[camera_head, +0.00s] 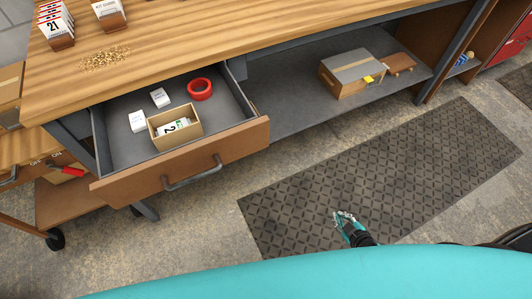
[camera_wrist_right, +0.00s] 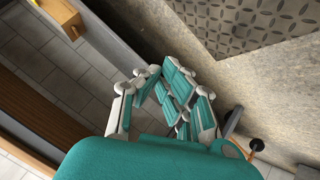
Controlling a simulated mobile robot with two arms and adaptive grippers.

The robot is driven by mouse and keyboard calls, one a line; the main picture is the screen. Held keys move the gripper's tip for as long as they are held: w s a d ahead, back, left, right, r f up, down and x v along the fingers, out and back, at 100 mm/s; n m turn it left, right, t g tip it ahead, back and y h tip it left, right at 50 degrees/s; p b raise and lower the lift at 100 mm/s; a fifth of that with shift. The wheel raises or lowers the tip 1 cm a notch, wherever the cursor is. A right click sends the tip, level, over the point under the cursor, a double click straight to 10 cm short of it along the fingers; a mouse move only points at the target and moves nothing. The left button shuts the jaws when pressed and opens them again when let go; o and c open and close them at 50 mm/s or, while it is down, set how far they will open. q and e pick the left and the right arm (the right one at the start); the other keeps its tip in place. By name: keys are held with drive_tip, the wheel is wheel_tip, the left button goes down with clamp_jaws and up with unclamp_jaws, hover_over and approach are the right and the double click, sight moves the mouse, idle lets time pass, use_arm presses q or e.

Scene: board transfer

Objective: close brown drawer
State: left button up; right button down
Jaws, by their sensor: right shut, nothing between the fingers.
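The brown drawer (camera_head: 235,143) under the wooden worktop is pulled open, with its dark handle (camera_head: 193,174) on the front panel. Inside are a small wooden box (camera_head: 160,138) holding a white and green item, two small white boxes (camera_head: 138,122) and a red tape roll (camera_head: 200,89). My right gripper (camera_head: 345,217) is low and to the right of the drawer, apart from it, over the patterned mat. It is shut and empty, and its teal and grey fingers fill the middle of the right wrist view (camera_wrist_right: 158,76). My left gripper is not in view.
The patterned mat (camera_head: 430,160) lies on the floor in front of the bench. The lower shelf (camera_head: 300,112) holds a cardboard-coloured box (camera_head: 345,85). A wooden cart (camera_head: 60,200) with a red-handled tool stands at the left. The floor before the drawer is clear.

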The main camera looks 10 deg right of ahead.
drive_tip(key=w+a+r+n+t+y+b, duration=0.25)
drive_tip(key=w+r+n, duration=0.25)
drive_tip(key=r, duration=0.5)
drive_tip(key=w+a+r+n+t+y+b, duration=0.2)
drive_tip(key=w+r+n+y, duration=0.25)
drive_tip(key=r, duration=0.45)
drive_tip(key=s+a+r+n+g+y+b, duration=0.3)
drive_tip(key=a+r+n+y, duration=0.2)
drive_tip(key=a+r+n, duration=0.3)
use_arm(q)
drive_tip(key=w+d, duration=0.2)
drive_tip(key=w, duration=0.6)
use_arm(e)
drive_tip(key=n+g+y, duration=0.3)
drive_tip(key=n, duration=0.2)
approach(243, 145)
drive_tip(key=s+a, duration=0.2)
drive_tip(key=a, duration=0.2)
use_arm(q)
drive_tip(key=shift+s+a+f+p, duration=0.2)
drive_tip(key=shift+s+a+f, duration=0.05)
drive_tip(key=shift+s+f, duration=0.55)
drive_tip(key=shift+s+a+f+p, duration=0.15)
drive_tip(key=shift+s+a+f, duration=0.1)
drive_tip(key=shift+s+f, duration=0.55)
use_arm(e)
drive_tip(key=shift+w+a, duration=0.2)
drive_tip(key=shift+w, duration=0.85)
drive_tip(key=shift+w+a, duration=0.25)
drive_tip(key=shift+w, duration=0.8)
